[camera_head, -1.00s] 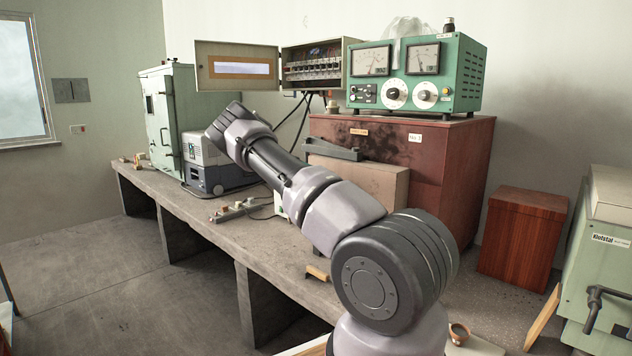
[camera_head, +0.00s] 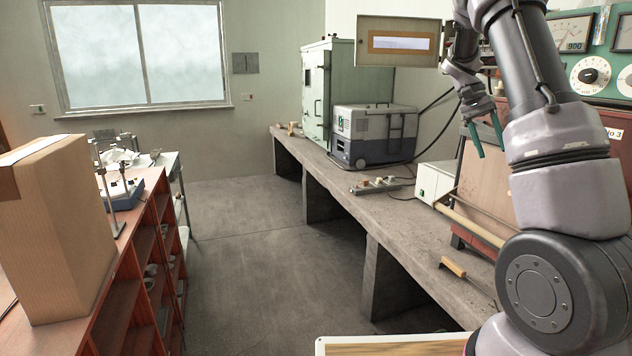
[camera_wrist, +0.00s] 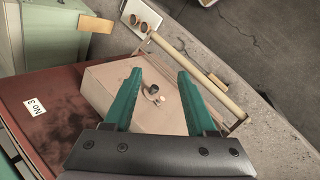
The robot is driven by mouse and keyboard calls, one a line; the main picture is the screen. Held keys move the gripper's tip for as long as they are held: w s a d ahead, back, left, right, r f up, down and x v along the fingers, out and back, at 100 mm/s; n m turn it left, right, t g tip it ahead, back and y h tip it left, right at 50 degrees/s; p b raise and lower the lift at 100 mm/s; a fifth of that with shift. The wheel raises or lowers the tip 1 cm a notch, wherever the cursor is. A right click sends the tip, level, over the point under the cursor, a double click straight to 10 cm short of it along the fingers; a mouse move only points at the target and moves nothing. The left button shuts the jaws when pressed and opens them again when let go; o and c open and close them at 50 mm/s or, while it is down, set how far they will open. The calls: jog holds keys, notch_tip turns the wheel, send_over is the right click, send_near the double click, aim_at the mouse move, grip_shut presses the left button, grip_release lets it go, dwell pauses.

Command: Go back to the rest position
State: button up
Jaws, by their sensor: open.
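My gripper (camera_head: 492,153) hangs at the upper right in the head view, its two teal fingers apart and pointing down. In the wrist view my gripper (camera_wrist: 160,74) is open with nothing between the fingers. Below it in that view is a tan box-like block (camera_wrist: 110,85), with a small black knob and pale bits showing between the fingers. The block (camera_head: 478,185) also shows in the head view, partly hidden behind my arm. I cannot tell the exact gap between the fingertips and the block.
The concrete bench (camera_head: 345,185) runs along the right, carrying a grey-blue unit (camera_head: 375,135), a green cabinet (camera_head: 318,90) and a wood-handled tool (camera_head: 453,266). A green meter box (camera_head: 610,60) stands behind my arm. A cardboard box (camera_head: 60,240) sits on the left shelf. The floor (camera_head: 250,250) between is clear.

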jog(key=s+a+r+n+t+y, duration=0.2)
jog(key=s+a+r+t, duration=0.3)
jog(key=s+a, duration=0.5)
jog(key=s+a+r+n+t+y, duration=0.2)
jog(key=s+a+r+t, duration=0.3)
jog(key=s+a, duration=0.6)
jog(key=shift+s+t+y, duration=0.7)
jog(key=shift+s+t, duration=0.4)
jog(key=shift+s, duration=0.15)
dwell(0.8)
